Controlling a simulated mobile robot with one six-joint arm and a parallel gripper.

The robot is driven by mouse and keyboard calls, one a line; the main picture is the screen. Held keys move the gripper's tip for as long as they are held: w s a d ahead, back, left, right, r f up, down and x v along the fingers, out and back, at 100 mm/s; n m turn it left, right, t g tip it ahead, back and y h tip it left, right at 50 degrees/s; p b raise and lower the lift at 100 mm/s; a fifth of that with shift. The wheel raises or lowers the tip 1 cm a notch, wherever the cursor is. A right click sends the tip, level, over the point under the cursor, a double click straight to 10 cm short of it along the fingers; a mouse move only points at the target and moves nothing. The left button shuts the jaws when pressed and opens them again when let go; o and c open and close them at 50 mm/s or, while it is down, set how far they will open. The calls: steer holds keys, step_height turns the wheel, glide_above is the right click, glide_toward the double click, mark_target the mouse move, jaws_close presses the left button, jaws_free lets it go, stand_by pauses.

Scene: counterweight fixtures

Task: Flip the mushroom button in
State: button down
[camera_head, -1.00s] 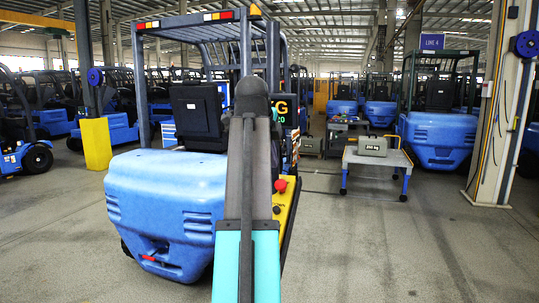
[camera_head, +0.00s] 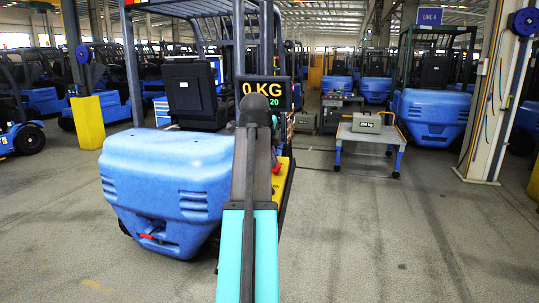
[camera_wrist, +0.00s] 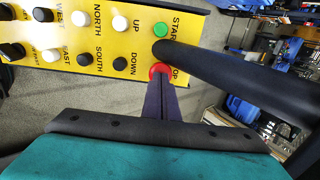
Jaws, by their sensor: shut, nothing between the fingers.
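The red mushroom button (camera_wrist: 160,71) sits at the edge of a yellow control panel (camera_wrist: 90,65) in the wrist view, below the green START button (camera_wrist: 161,30). Its label is partly covered, with only "OP" showing. My gripper (camera_wrist: 161,84) is shut and empty, its narrow fingers pointing at the red button, with the tips overlapping its lower edge. I cannot tell whether they touch or how far the button is pressed. In the head view a bit of red (camera_head: 277,167) shows beside my arm near the yellow panel (camera_head: 284,178); my gripper is hidden there.
White and black direction buttons (camera_wrist: 121,22) and black knobs (camera_wrist: 12,51) share the panel. A display (camera_head: 265,94) reads "0 KG" by the blue forklift (camera_head: 165,180). A cart (camera_head: 367,134) carries a grey weight (camera_head: 367,121) at right. Floor at front right is clear.

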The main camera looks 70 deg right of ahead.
steer(key=shift+d+f, duration=0.15)
steer(key=shift+f, duration=0.1)
steer(key=shift+b+x, duration=0.45)
steer(key=shift+x, duration=0.5)
steer(key=shift+r, duration=0.1)
steer(key=v, duration=1.4)
stand_by(0.8)
